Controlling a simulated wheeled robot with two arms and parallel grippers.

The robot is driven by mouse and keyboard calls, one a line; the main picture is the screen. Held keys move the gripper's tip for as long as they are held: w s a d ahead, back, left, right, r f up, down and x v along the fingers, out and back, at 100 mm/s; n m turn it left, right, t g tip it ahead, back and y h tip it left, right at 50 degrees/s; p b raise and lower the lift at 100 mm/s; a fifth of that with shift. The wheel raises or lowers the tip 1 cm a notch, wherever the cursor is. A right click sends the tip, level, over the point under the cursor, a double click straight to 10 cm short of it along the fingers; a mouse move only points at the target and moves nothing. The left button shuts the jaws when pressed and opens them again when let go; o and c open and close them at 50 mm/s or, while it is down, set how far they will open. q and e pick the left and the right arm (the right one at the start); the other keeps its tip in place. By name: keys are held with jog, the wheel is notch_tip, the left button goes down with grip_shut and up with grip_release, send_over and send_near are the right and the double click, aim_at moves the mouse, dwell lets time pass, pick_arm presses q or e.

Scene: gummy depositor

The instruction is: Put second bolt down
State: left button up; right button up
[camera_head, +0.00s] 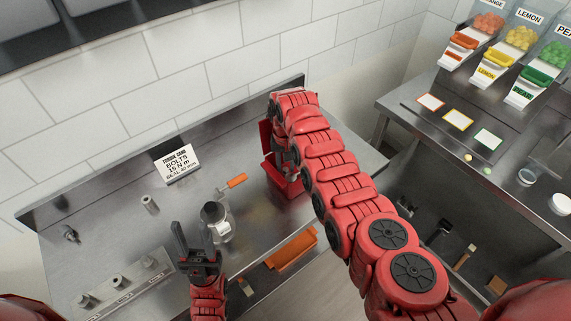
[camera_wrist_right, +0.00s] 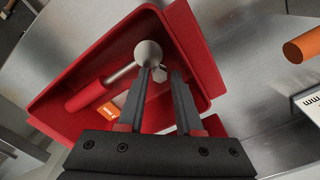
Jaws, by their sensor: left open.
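In the right wrist view, a small silver hex piece that looks like a bolt head (camera_wrist_right: 160,75) shows between the fingertips of my right gripper (camera_wrist_right: 163,73). The fingers stand apart, with a gap visible beside the piece. The fingertips are over the inside of a red bin (camera_wrist_right: 205,50). In the head view the bin (camera_head: 268,150) stands at the back right of the steel table, and my right arm hides much of it and the gripper. My left gripper (camera_head: 193,232) is open and empty, in front of a metal machine part (camera_head: 217,222).
A tool with red handle (camera_wrist_right: 88,97) and round silver head lies in the bin. An orange-handled piece (camera_head: 236,181), a small cylinder (camera_head: 149,204), a metal fitting (camera_head: 70,235), a labelled block (camera_head: 125,287) and a sign (camera_head: 177,165) stand on the table.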

aim_at(286, 169)
jog(key=shift+o, duration=1.4)
jog(key=shift+r, duration=0.15)
jog(key=shift+r+p, duration=0.75)
jog(key=shift+p, duration=0.05)
notch_tip(286, 169, up, 4)
jog(key=b, duration=0.2)
jog(key=shift+w+f+b, duration=0.1)
jog(key=shift+b, duration=0.3)
notch_tip(286, 169, up, 8)
jog(key=shift+f, duration=0.15)
